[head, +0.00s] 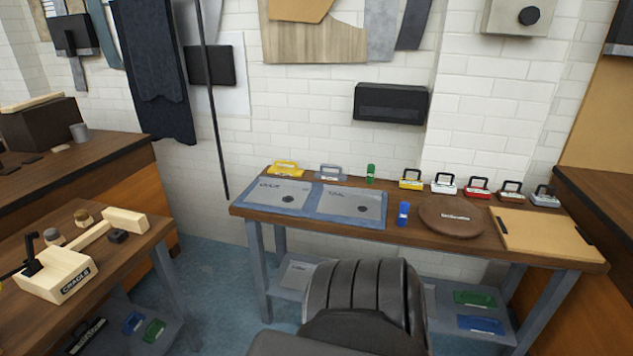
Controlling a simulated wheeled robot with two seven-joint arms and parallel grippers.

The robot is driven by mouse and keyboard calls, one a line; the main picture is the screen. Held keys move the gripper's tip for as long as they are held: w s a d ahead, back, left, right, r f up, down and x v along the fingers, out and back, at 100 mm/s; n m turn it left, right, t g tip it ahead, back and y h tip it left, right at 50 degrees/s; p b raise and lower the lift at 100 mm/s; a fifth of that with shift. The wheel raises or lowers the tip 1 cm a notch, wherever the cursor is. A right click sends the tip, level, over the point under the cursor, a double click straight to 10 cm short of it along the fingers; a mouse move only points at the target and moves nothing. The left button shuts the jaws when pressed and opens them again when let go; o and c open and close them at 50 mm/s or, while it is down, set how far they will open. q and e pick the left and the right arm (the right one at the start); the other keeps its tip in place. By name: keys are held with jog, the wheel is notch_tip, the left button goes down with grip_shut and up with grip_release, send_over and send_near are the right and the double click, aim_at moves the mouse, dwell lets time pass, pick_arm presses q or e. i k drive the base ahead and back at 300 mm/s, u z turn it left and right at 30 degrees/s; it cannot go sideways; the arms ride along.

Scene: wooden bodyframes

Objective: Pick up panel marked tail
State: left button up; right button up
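The panel marked tail (347,198) looks like a flat grey sheet with faint lettering and a dark oval spot. It lies on the right half of a blue-edged area on the long wooden workbench (463,248). A similar grey panel (277,190) with other lettering lies directly to its left. Neither of my grippers shows in the head view, so I cannot see whether they are open or shut.
A blue cylinder (403,214) stands just right of the tail panel, and a green one (371,174) behind it. A round brown board (451,220) and a light board (545,236) lie farther right. A wooden cradle (57,275) sits on the left table.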

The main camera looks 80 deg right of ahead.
aim_at(338, 200)
jog(key=u, duration=0.3)
jog(key=k, duration=0.15)
jog(key=z, duration=1.95)
jog(key=i, duration=1.2)
jog(key=z, duration=0.85)
